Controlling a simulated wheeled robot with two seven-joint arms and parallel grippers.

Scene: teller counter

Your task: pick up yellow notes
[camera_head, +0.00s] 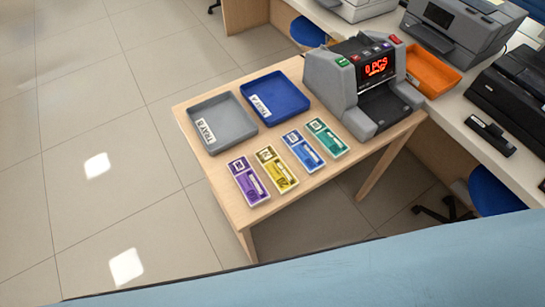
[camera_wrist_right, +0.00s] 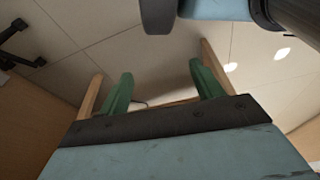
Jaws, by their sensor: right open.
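The yellow notes (camera_head: 276,169) lie on the wooden table, second from the left in a row of note bundles. A purple bundle (camera_head: 248,181) is to their left, and blue (camera_head: 303,151) and green (camera_head: 327,138) bundles are to their right. My right gripper (camera_wrist_right: 160,90) shows only in the right wrist view, its two green fingers wide apart with nothing between them. Floor tiles show beyond the fingers. The notes do not show in that view. Neither gripper shows in the head view.
A grey tray (camera_head: 221,121) and a blue tray (camera_head: 274,97) stand behind the notes. A note counter (camera_head: 362,83) reading "0 PCS" stands at the table's right. An orange tray (camera_head: 431,75) and printers (camera_head: 459,27) are on the counter beyond. The table's front strip is bare.

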